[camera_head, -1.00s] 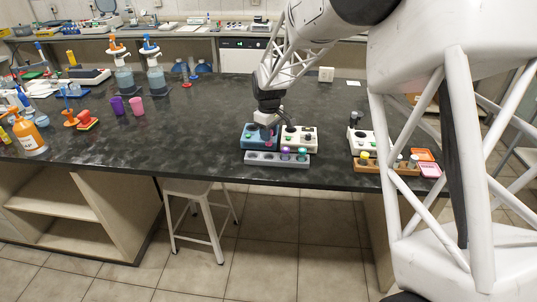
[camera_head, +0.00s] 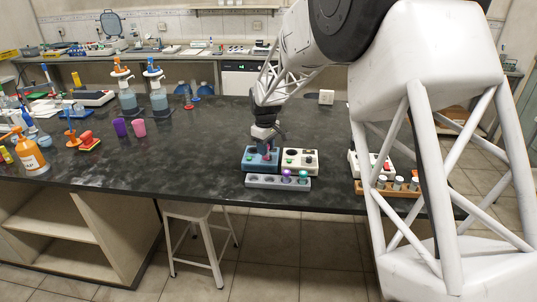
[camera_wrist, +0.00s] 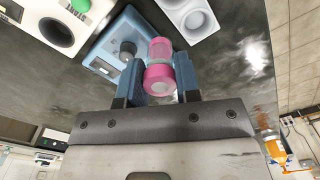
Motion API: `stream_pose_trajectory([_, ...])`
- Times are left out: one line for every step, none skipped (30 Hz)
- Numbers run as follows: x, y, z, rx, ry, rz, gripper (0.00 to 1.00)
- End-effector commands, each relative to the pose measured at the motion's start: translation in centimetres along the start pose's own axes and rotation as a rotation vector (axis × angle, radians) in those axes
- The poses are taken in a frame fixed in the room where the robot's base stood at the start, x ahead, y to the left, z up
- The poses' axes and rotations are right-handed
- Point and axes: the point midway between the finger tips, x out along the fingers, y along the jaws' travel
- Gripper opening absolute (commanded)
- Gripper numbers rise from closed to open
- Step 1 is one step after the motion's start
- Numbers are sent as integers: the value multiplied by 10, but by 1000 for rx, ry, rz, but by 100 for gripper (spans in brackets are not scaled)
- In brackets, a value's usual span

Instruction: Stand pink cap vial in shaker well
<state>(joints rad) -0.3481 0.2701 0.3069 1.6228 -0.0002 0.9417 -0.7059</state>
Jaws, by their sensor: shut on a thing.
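My gripper (camera_wrist: 160,85) is shut on the pink cap vial (camera_wrist: 160,78). In the wrist view the pink cap sits between the two blue fingers, with the clear body beyond it. Beyond the vial is a blue shaker (camera_wrist: 118,50) with a dark round knob or well. In the head view my gripper (camera_head: 266,146) is over the blue shaker (camera_head: 256,164), toward its right side. The vial there is a small pinkish spot at the fingertips. I cannot tell whether the vial's lower end is in a well.
A grey rack (camera_head: 262,181) with purple-capped and teal-capped vials stands in front of the shaker. A white device (camera_head: 300,156) stands close on the right. The bench between is clear.

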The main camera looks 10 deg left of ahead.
Motion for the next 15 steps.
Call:
stream_pose_trajectory([0, 5, -8, -2, 0, 0, 16])
stream_pose_trajectory([-1, 8, -13, -3, 0, 0, 16])
stream_pose_trajectory([-2, 12, -19, -4, 0, 0, 16])
stream_pose_trajectory([-3, 15, -24, -5, 0, 1, 16])
stream_pose_trajectory([-3, 18, -29, -6, 1, 1, 16])
stream_pose_trajectory([-4, 22, -35, -7, 0, 1, 16])
stream_pose_trajectory([-4, 25, -40, -8, 0, 0, 16])
stream_pose_trajectory([-4, 28, -44, -8, 0, 0, 16])
stream_pose_trajectory([-6, 32, -50, -10, 0, 1, 16])
stream_pose_trajectory([-6, 35, -55, -10, 1, 1, 16])
stream_pose_trajectory([-6, 38, -60, -11, 1, 1, 16])
stream_pose_trajectory([-6, 42, -66, -12, 0, 1, 16])
stream_pose_trajectory([-7, 44, -70, -13, 0, 1, 16])
stream_pose_trajectory([-7, 47, -75, -14, 0, 0, 16])
stream_pose_trajectory([-7, 50, -80, -15, 0, 1, 16])
